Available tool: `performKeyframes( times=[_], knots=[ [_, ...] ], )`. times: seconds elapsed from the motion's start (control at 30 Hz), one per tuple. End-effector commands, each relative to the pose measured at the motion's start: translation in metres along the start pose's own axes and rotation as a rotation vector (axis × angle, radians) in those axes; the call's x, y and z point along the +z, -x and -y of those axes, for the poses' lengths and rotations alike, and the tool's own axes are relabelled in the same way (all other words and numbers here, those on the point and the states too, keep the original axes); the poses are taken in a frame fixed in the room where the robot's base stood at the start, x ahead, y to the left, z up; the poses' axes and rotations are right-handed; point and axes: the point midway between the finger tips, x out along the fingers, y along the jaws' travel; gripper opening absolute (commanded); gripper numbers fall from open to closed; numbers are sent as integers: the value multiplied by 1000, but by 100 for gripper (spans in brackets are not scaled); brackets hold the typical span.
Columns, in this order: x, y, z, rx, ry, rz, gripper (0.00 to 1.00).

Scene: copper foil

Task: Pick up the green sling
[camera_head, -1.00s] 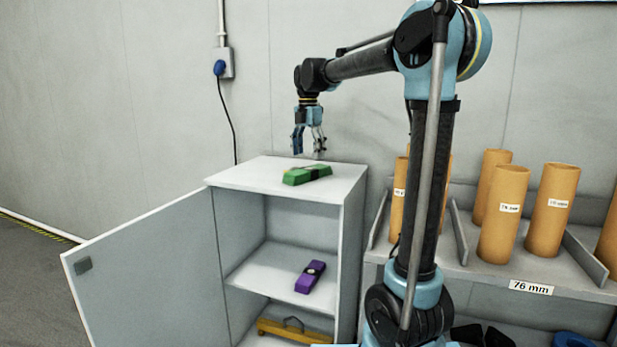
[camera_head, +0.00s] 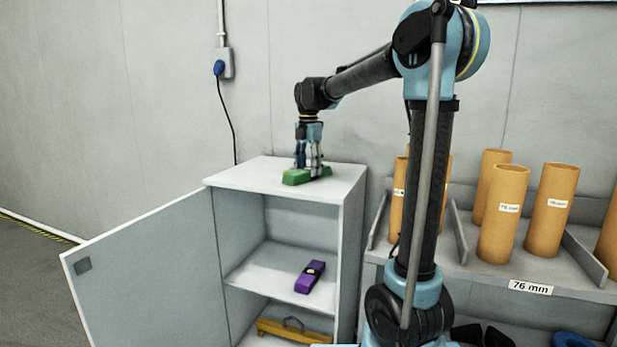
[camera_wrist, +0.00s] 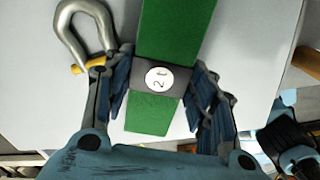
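The green sling (camera_head: 296,177) lies as a folded bundle on top of the grey cabinet (camera_head: 262,180). In the wrist view the sling (camera_wrist: 172,35) has a dark band with a round white label around it. My gripper (camera_head: 308,168) is down at the sling, pointing downward. In the wrist view my gripper (camera_wrist: 160,98) has its two ridged fingers apart, one on each side of the sling at the band. A small gap shows between the fingers and the sling. The sling still appears to rest on the cabinet top.
A metal shackle (camera_wrist: 73,38) with a yellow pin lies close beside my left finger in the wrist view. A purple sling (camera_head: 310,277) lies on the shelf below. The cabinet door (camera_head: 150,270) stands open at left. Cardboard tubes (camera_head: 503,215) stand on the right rack.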

Motion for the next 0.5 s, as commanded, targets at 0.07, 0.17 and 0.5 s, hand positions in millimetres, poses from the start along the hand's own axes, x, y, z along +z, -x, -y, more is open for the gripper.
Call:
performKeyframes(
  times=[0.07,0.17,0.5],
  knots=[
    [0,0,0,0,0,0,14],
    [0,0,0,0,1,0,3],
    [-1,13,0,0,1,0,3]
  ],
)
